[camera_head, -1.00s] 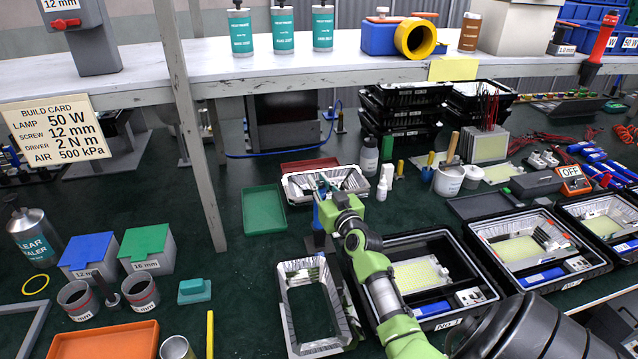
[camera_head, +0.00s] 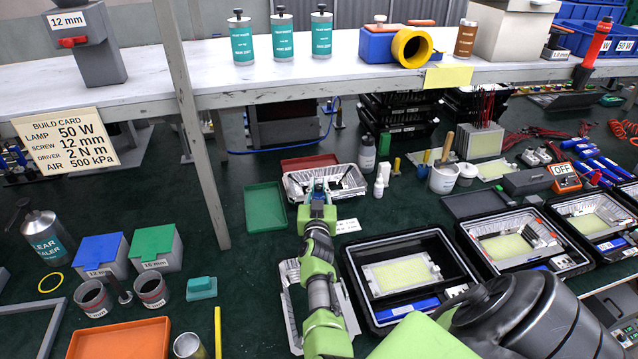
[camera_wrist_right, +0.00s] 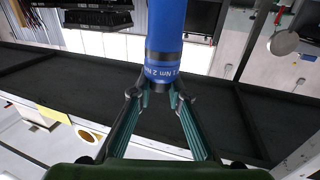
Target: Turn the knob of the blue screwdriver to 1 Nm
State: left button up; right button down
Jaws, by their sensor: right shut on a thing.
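The blue screwdriver (camera_wrist_right: 166,30) fills the upper middle of the right wrist view. My right gripper (camera_wrist_right: 160,90) is shut on the screwdriver at this ringed end, with a finger on each side. Which mark the knob is set to cannot be told. In the head view my right gripper (camera_head: 320,185) is in front of a foil tray (camera_head: 296,192) at the middle, and the screwdriver is mostly hidden there. My left gripper is not in view.
A build card (camera_head: 65,140) reads "DRIVER 2 N m". A second foil tray (camera_head: 290,318) lies under my right arm. Black housings (camera_head: 455,262) stand to the right, a green tray (camera_head: 264,208) to the left. A shelf (camera_head: 370,82) crosses the back, with a post left of my arm.

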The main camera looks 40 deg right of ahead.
jog(key=c, duration=1.9)
grip_release()
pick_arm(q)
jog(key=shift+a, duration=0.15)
